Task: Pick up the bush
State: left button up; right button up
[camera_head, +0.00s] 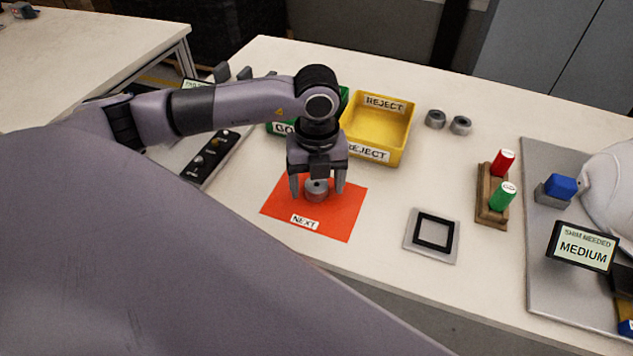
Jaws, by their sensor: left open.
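A small grey round bush (316,193) with a dark hole in its top sits on the orange mat labelled NEXT (342,212). My left gripper (317,187) points down over the mat. Its two fingers are apart, one on each side of the bush, and I see a gap between the fingers and the bush. Two more grey bushes, one (436,119) and another (460,125), stand at the back of the table, right of the yellow bin. My right gripper is not in view.
A yellow REJECT bin (401,154) stands just behind my left gripper, with a green bin labelled GO (278,129) partly hidden beside it. A grey plate with a black square frame (432,236) lies right of the mat. A wooden stand (487,207) holds red and green cylinders.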

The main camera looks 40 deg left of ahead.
pick_arm(q)
jog(key=c, duration=1)
jog(key=shift+o, duration=0.2)
jog(key=shift+r, duration=0.15)
